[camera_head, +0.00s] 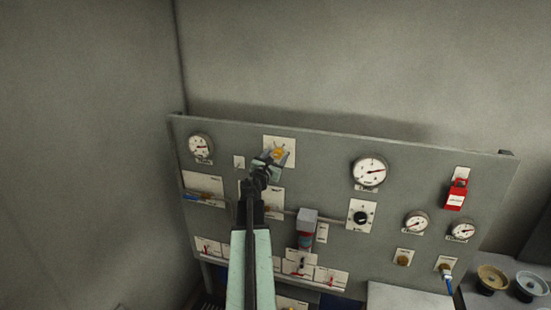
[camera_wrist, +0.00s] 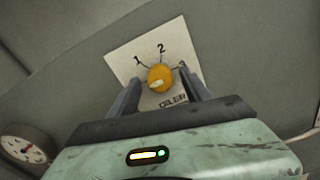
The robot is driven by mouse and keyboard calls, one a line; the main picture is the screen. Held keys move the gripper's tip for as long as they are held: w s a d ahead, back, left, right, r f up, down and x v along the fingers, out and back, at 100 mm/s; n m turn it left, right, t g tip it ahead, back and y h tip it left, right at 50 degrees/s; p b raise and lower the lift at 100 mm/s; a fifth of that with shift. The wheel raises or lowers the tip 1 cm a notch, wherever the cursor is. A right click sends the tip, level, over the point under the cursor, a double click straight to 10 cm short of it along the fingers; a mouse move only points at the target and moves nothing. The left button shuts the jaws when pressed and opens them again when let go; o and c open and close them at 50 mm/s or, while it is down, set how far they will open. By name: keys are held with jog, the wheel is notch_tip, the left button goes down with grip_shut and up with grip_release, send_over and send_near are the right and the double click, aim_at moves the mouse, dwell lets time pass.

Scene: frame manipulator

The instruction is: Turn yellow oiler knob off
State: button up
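The yellow oiler knob (camera_wrist: 160,79) sits on a white plate (camera_wrist: 127,55) marked 1, 2, a partly hidden third mark and OILER. Its pale pointer bar points to the lower left in the wrist view. The knob also shows in the head view (camera_head: 277,153), on the upper left part of the grey panel (camera_head: 325,160). My gripper (camera_wrist: 160,90) is open, with one finger on each side of the knob and visible gaps between. In the head view my gripper (camera_head: 273,160) is just in front of the plate. How far the fingertips are from the plate is hard to tell.
A gauge (camera_head: 201,146) is left of the oiler plate and a larger gauge (camera_head: 369,171) is right. Wall space above the panel is clear.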

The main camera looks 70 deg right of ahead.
jog(key=shift+a, duration=0.1)
jog(key=a, duration=0.7)
jog(key=shift+a, duration=0.35)
jog(key=shift+s, duration=0.1)
